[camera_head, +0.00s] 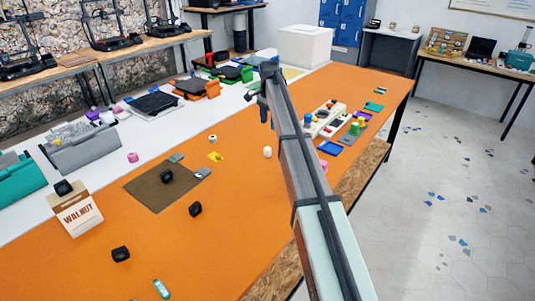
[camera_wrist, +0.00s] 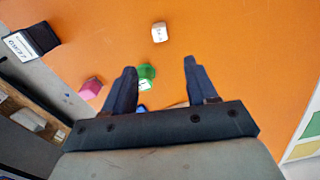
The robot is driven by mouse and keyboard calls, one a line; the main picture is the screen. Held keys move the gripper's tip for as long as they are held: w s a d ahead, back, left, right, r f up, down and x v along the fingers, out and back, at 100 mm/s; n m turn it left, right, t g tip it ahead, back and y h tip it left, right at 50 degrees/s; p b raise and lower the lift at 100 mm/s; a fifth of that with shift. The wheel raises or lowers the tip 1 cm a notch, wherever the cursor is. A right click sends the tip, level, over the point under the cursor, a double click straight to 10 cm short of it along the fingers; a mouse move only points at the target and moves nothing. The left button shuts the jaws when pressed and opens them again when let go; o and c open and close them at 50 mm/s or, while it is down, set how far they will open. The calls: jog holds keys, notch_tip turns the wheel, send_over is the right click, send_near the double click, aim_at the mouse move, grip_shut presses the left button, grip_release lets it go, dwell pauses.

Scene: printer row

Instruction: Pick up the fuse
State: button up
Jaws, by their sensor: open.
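My gripper (camera_head: 262,100) hangs over the orange table in the head view. In the wrist view its two dark fingers (camera_wrist: 160,67) are apart, with no object held between them. I cannot tell for sure which thing is the fuse. A small white block-like piece (camera_wrist: 158,32) lies on the table beyond the fingertips. A green piece with a pale mark (camera_wrist: 147,72) shows beside the left finger, which partly hides it. In the head view a small white upright piece (camera_head: 267,152) stands left of my arm, and a teal cylinder with a label (camera_head: 162,289) lies at the front edge.
The orange table (camera_head: 240,225) has much free room. A walnut-labelled box (camera_head: 77,212), a brown mat (camera_head: 150,192) and several black blocks (camera_head: 195,209) are at left. A tray of coloured pieces (camera_head: 325,118) lies right of my arm. A pink piece (camera_wrist: 90,87) is left of the fingers.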

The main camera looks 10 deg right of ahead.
send_near(267, 148)
jog(key=f, duration=0.5)
jog(key=shift+w+d, duration=0.15)
jog(key=shift+d, duration=0.2)
jog(key=shift+a+f, duration=0.15)
jog(key=shift+f, duration=1.2)
jog(key=shift+a+f, duration=0.1)
jog(key=shift+f, duration=1.25)
jog(key=shift+c, duration=0.2)
jog(key=c, duration=1)
